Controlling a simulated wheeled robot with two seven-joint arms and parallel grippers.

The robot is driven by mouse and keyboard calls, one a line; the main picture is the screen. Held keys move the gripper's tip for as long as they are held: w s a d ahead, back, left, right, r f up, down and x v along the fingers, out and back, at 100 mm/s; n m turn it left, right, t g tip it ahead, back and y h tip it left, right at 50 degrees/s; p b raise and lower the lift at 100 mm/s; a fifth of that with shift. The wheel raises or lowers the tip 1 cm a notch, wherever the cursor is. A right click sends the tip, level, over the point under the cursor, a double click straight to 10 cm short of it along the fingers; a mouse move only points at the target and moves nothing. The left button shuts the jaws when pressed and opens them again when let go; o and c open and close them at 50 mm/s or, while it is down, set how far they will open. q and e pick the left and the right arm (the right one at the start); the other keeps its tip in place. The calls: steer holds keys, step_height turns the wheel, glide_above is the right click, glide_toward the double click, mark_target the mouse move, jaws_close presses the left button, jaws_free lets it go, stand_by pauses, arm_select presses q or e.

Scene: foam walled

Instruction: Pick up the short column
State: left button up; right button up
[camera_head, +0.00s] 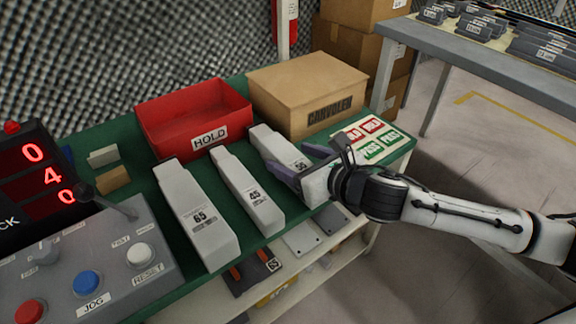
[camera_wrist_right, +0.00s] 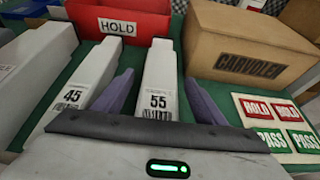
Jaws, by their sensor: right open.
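Three pale grey columns lie side by side on the green bench top. The one labelled 65 (camera_head: 195,212) is at the left, the one labelled 45 (camera_head: 246,190) is in the middle, and the one labelled 55 (camera_head: 270,146) is at the right. My right gripper (camera_head: 301,163) is open at the near end of the 55 column. In the right wrist view, the 55 column (camera_wrist_right: 160,72) lies between its two purple fingers (camera_wrist_right: 161,97), with gaps on both sides. The gripper body hides that column's near end. My left gripper is out of view.
A red HOLD bin (camera_head: 193,118) and a brown box (camera_head: 306,88) stand behind the columns. HOLD and PASS labels (camera_head: 367,139) lie to the right. A control panel (camera_head: 90,262) with buttons and a lever stands at the left.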

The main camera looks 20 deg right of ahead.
steer(key=shift+w, duration=0.15)
jaws_close()
steer(key=shift+a+r, duration=0.1)
steer(key=shift+r, duration=0.15)
